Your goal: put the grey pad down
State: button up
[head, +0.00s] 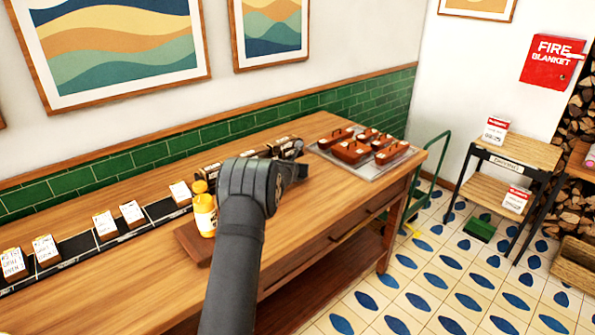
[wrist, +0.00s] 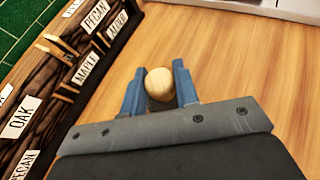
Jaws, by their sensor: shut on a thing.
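My gripper (wrist: 157,85) has its two blue fingers closed around a pale, round wooden knob (wrist: 158,82) in the wrist view. Whatever lies under the knob is mostly hidden by the fingers and the gripper body; I cannot make out a grey pad for certain. In the head view my gripper (head: 301,172) is over the wooden counter (head: 335,195), left of the tray, and its own body hides what it holds. I cannot tell whether the held thing touches the counter.
A tray (head: 372,178) with several reddish-brown blocks stands at the counter's right end. Labelled wood blocks line the back, with PECAN (wrist: 95,17) and OAK (wrist: 20,117) on the left in the wrist view. A yellow bottle (head: 204,214) stands left of my arm. Counter between blocks and tray is bare.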

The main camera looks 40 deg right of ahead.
jog(key=shift+f, duration=0.6)
jog(key=shift+f, duration=0.15)
jog(key=o, duration=1.1)
jog(key=shift+c, duration=0.2)
jog(key=shift+r, duration=0.2)
jog(key=shift+s+a+r, duration=0.25)
jog(key=shift+s+a, duration=0.05)
jog(key=shift+a, duration=0.2)
jog(key=v, duration=1)
jog(key=shift+s+a, duration=0.15)
jog(key=shift+a, duration=0.2)
jog(key=shift+r, duration=0.1)
